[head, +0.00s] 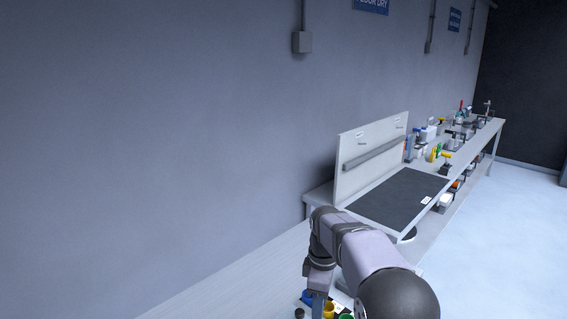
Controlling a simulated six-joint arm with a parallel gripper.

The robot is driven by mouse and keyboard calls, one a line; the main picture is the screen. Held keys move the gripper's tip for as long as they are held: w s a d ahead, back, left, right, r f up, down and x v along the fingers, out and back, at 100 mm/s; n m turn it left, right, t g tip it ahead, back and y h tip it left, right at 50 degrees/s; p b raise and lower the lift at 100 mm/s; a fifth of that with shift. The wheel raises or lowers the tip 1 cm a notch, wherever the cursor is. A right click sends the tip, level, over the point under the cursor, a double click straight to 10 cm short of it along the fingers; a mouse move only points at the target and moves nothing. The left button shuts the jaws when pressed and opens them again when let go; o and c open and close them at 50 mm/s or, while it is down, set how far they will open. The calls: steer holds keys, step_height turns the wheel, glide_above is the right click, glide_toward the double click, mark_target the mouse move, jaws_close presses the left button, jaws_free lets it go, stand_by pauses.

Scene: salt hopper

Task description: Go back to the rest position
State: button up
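My arm reaches in from the bottom right of the head view and bends at a dark joint near the lower middle. From there a thinner part of it points down toward the bottom edge. The fingers of my gripper do not show, so I cannot see whether they hold anything. Small blue (307,297), yellow (328,309) and green (346,317) round items sit beside and below that part of the arm, partly cut off by the bottom edge.
A workbench with a dark mat (398,195) and an upright white back panel (372,152) stands beyond the arm. Several bottles and tools crowd the long bench (487,141) behind it. A grey wall (150,130) runs along the left. The floor (500,250) at right is clear.

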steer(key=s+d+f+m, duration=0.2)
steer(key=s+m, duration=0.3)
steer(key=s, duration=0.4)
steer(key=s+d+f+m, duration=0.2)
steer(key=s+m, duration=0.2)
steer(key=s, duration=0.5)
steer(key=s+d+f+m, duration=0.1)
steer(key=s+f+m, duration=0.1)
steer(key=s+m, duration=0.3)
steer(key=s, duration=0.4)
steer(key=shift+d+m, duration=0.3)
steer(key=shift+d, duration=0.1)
